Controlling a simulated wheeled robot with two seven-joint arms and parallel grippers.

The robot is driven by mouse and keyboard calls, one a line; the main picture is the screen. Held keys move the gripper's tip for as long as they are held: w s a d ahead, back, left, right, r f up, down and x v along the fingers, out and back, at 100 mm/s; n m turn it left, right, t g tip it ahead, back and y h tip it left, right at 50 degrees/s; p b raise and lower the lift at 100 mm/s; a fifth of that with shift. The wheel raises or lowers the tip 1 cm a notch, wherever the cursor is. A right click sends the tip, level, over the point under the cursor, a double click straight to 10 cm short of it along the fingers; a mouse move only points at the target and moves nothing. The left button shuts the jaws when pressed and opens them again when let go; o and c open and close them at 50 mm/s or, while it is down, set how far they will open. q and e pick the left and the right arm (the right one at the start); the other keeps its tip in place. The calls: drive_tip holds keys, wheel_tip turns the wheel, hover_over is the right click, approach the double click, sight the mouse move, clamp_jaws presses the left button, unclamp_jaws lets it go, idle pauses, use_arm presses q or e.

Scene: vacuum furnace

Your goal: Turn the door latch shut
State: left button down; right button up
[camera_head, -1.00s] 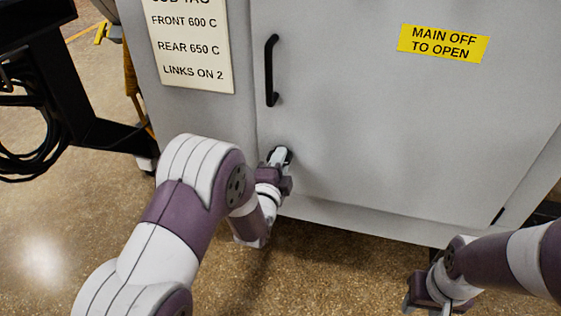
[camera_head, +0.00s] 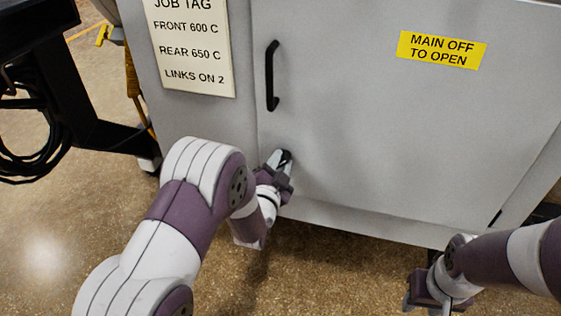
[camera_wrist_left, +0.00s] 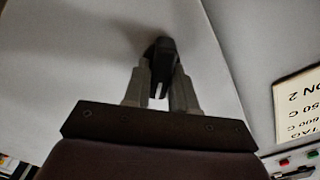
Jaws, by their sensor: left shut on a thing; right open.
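The grey cabinet door (camera_head: 370,130) is closed flush with its frame. The dark door latch (camera_head: 287,155) sits low on the door near its left edge, below the handle. My left gripper (camera_head: 280,160) is shut on the latch; its fingers hide part of it. In the left wrist view the black latch (camera_wrist_left: 160,47) sits between the two grey fingertips (camera_wrist_left: 160,80). My right gripper (camera_head: 425,300) is open and empty, low at the right, away from the door.
A black vertical door handle (camera_head: 271,76) is above the latch. A white job tag (camera_head: 192,50) is on the panel to the left, and a yellow sign (camera_head: 442,50) is on the door. A black frame with cables (camera_head: 60,110) stands at far left. The floor in front is clear.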

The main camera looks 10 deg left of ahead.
use_arm(q)
drive_tip(key=n+p, duration=0.1)
drive_tip(key=n, duration=0.3)
drive_tip(key=shift+a+r+n, duration=0.1)
drive_tip(key=shift+n, duration=0.2)
drive_tip(key=n, duration=0.4)
drive_tip(key=shift+a, duration=0.1)
drive_tip(key=shift+n+p, duration=0.3)
drive_tip(key=c, duration=1)
unclamp_jaws()
drive_tip(key=shift+s, duration=0.1)
drive_tip(key=s+p, duration=0.4)
drive_tip(key=s, duration=0.8)
drive_tip(key=shift+s+a, duration=0.25)
